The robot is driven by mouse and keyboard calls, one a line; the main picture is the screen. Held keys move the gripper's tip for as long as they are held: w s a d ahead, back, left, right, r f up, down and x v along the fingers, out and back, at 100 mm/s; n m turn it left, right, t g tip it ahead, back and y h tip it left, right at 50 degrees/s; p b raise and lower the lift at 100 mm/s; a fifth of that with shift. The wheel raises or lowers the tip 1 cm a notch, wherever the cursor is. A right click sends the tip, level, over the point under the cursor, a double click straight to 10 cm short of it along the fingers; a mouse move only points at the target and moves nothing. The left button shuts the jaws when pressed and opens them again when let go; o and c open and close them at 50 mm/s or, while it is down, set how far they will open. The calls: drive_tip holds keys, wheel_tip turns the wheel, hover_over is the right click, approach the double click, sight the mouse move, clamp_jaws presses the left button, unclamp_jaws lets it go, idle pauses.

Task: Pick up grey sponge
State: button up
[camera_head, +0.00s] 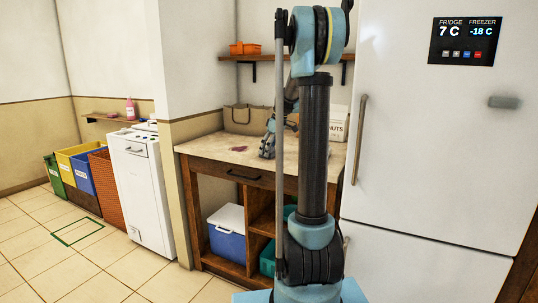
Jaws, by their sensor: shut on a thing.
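My gripper (267,150) is low over the worktop (210,148), pointing down near the middle of its surface. It is small and partly behind my own arm in this view. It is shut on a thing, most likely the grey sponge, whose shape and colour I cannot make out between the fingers. I cannot tell whether the held thing touches the worktop.
A dark reddish stain (238,149) lies left of my gripper. A wall shelf (236,59) holds an orange crate (244,48). The fridge (430,130) closes off the right. Floor (100,262) is clear at left.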

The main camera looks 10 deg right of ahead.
wheel_tip(320, 180, up, 10)
idle(0.6)
